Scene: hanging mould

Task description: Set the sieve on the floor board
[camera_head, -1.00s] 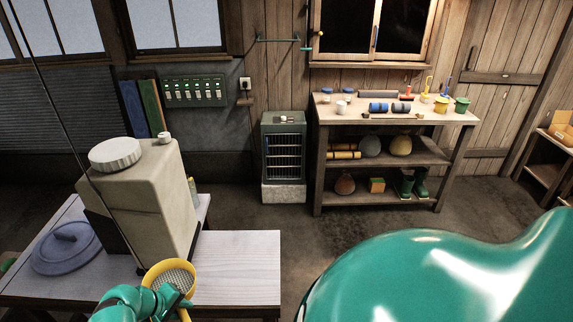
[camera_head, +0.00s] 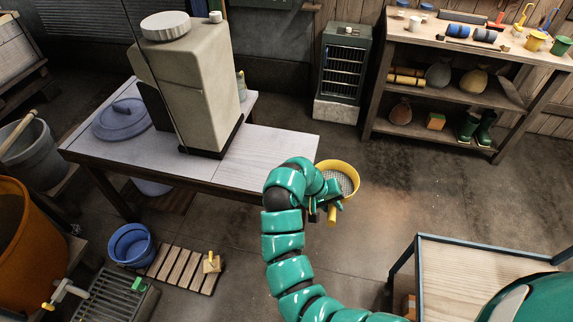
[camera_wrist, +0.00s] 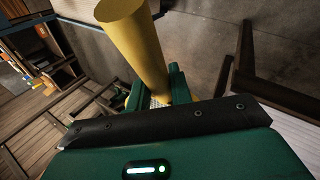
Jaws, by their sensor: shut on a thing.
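The sieve (camera_head: 352,175) has a yellow rim, a pale mesh and a yellow handle. My gripper (camera_head: 327,203) is shut on it and holds it in the air just off the white table's right corner. In the wrist view the yellow handle (camera_wrist: 135,45) rises between my gripper's fingers (camera_wrist: 157,92), and part of the mesh shows below it. A slatted wooden board (camera_head: 172,264) lies on the floor at the lower left, well away from the sieve. A small yellow-tan block (camera_head: 211,262) stands at its right end.
The white table (camera_head: 275,150) bears a beige tank (camera_head: 195,85) and a blue lid (camera_head: 122,118). A blue-framed bench (camera_head: 460,262) stands at right. Open floor lies behind the sieve.

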